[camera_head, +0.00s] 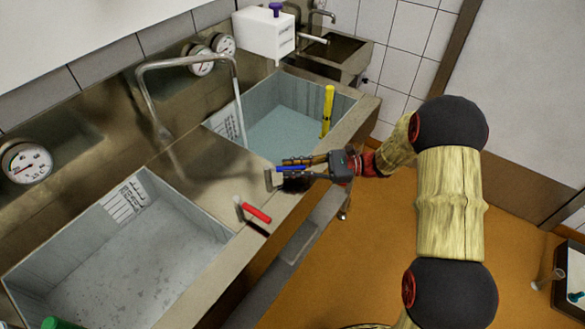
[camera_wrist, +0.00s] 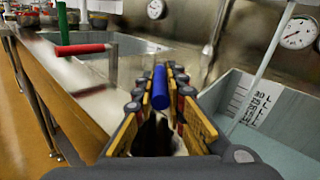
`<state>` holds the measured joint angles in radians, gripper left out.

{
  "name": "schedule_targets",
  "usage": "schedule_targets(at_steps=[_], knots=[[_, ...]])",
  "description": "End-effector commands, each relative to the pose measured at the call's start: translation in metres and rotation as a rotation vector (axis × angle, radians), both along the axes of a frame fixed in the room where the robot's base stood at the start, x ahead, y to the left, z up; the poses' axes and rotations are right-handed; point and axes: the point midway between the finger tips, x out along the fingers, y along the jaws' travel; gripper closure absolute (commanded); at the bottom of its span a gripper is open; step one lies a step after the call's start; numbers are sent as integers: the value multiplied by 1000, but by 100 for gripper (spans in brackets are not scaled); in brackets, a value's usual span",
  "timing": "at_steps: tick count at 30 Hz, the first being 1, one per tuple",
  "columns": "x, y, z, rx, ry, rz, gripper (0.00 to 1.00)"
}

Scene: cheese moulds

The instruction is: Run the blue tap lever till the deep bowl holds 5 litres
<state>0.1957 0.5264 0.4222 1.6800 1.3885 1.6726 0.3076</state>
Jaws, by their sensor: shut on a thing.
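The blue tap lever (camera_head: 291,168) stands on the steel ledge between two bowls. My gripper (camera_head: 300,170) is shut on it; the blue lever also shows between my fingers in the wrist view (camera_wrist: 160,88). The tap's bent spout (camera_head: 187,62) reaches over the right bowl (camera_head: 345,103), and a thin pale line drops from its end into that bowl. I cannot tell whether that line is pipe or water. The right bowl holds pale blue-grey liquid. Its litre scale (camera_wrist: 252,104) shows marks from 30 to 15; the level against the lower marks is not readable.
A red lever (camera_head: 256,213) stands left of my gripper. The left bowl (camera_head: 222,226) has a scale sheet and a speckled grey floor. A yellow stick (camera_head: 328,108) stands in the right bowl. Gauges (camera_head: 25,163) line the back wall. A white box (camera_head: 264,32) stands behind.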

Motion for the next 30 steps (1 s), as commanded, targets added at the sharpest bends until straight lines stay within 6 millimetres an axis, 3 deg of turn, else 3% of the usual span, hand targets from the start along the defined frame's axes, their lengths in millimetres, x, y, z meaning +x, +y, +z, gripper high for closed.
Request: schedule_targets(at_steps=[11,30], knots=[[-7,0,3,-1,4,-84,100],[-40,11,1,-2,3,-547,100]])
